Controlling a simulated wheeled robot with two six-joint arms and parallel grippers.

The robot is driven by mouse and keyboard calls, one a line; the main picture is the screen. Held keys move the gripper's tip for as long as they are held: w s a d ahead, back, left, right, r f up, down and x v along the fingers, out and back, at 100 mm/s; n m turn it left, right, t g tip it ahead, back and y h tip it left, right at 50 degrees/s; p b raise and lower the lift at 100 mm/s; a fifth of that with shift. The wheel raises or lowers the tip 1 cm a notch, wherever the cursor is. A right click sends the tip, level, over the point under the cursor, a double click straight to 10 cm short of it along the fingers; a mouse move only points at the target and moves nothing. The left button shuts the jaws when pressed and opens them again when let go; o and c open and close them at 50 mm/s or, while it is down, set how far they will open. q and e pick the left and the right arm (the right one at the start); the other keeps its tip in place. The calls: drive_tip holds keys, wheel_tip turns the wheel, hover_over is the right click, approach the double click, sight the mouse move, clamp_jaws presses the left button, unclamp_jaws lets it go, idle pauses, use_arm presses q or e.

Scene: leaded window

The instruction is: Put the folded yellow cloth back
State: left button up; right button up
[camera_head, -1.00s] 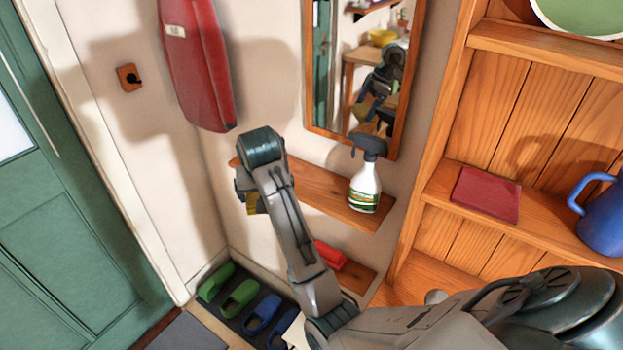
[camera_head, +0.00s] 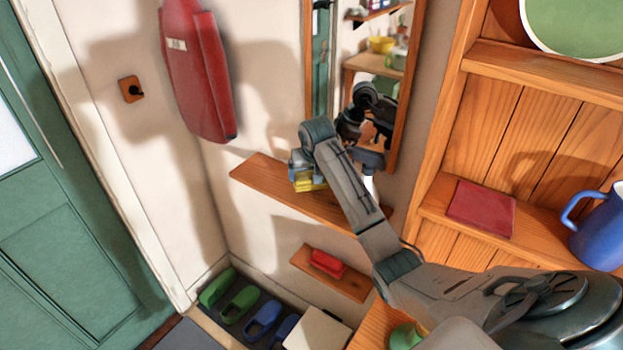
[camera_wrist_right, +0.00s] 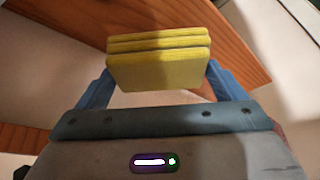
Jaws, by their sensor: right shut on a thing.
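The folded yellow cloth (camera_head: 308,182) is at the upper wooden shelf (camera_head: 262,178) under the mirror. In the right wrist view the cloth (camera_wrist_right: 160,62) sits between the two blue fingers, its layered edge facing up. My right gripper (camera_head: 303,180) is shut on it. The wooden shelf (camera_wrist_right: 215,32) shows just behind the cloth in that view; I cannot tell whether the cloth touches it. A white spray bottle (camera_head: 368,186) on the shelf is mostly hidden behind my right arm. My left gripper is not in view.
A lower shelf (camera_head: 352,286) holds a red object (camera_head: 327,263). A mirror (camera_head: 352,60) hangs above, and a red hanging bag (camera_head: 195,75) is at left. At right, a rack holds a red folded cloth (camera_head: 481,208) and a blue jug (camera_head: 600,230). The upper shelf's left end is clear.

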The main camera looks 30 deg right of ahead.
sight(311, 178)
drive_tip(key=shift+a+f+p, duration=0.15)
drive_tip(key=shift+f+p, duration=0.2)
drive_tip(key=shift+f, duration=0.2)
wheel_tip(311, 178, down, 2)
drive_tip(key=shift+f+p, duration=0.2)
drive_tip(key=shift+p, duration=0.75)
drive_tip(key=shift+d+f, duration=0.25)
drive_tip(key=shift+f, duration=0.15)
drive_tip(key=o, duration=0.7)
drive_tip(key=shift+f, duration=0.1)
drive_tip(key=v, duration=1.2)
drive_tip(key=shift+a, duration=0.1)
